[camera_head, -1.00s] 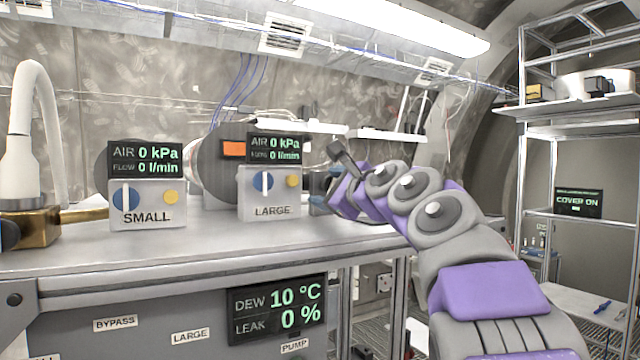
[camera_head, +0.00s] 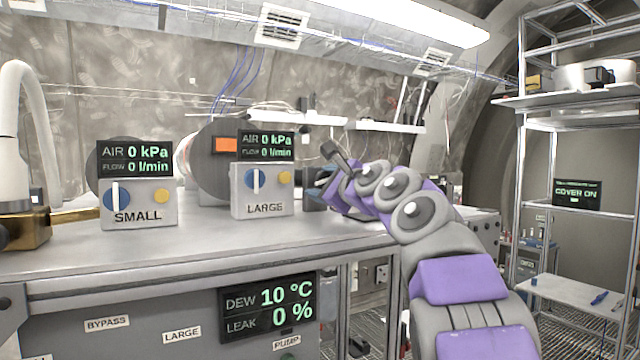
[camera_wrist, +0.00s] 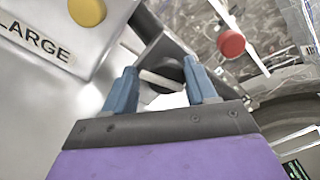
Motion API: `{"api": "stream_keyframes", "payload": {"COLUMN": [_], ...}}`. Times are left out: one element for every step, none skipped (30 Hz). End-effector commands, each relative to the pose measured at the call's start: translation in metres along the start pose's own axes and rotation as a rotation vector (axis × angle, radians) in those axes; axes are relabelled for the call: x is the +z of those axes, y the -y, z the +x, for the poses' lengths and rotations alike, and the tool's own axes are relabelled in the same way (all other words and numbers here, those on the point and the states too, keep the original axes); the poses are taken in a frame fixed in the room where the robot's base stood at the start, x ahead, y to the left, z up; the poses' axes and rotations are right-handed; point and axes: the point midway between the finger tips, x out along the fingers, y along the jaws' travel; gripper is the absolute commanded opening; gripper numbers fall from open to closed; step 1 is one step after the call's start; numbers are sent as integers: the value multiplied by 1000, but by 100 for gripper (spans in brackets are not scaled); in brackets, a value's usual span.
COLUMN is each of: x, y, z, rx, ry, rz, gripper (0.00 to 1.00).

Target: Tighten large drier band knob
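The large drier is a grey drum with a front box marked LARGE (camera_head: 263,207), on the bench in the head view. In the wrist view the box's corner, its LARGE label and its yellow button (camera_wrist: 87,11) show at upper left. My gripper (camera_wrist: 159,66) is open beside the box, its two blue fingers apart. A dark rounded part (camera_wrist: 171,70), perhaps the band knob, shows between the fingers with a pale bar in front of it. I cannot tell whether the fingers touch it. In the head view the fingertips are small and partly hidden by my arm.
The small drier (camera_head: 138,204) stands left of the large one, with a white curved hose (camera_head: 25,120) further left. A red round knob (camera_wrist: 231,43) is right of the fingers in the wrist view. A metal shelf rack (camera_head: 520,180) stands at right.

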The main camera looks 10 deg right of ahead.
Motion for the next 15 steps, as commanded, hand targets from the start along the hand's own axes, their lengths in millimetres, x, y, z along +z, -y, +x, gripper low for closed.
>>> {"api": "stream_keyframes", "payload": {"x": [-2,-1,0,2,3,6,7,8,10,11,12,13,13,13,13], "y": [0,0,0,-1,-2,-3,-3,-3,-3,-4,-4,-4,-4,-4,-3], "z": [0,-1,-1,-1,0,0,0,0,0,0,0,0,0,0,0], "rx": [0,0,-1,-1,-2,-3,-5,-6,-7,-8,-9,-10,-10,-9,-9], "ry": [-1,-1,0,0,0,0,0,0,1,1,1,2,2,3,4], "rz": [2,1,0,-1,-2,-4,-5,-6,-7,-7,-8,-8,-8,-8,-8], "gripper": [49,46,42,40,37,33,30,27,23,20,18,14,11,10,10]}}
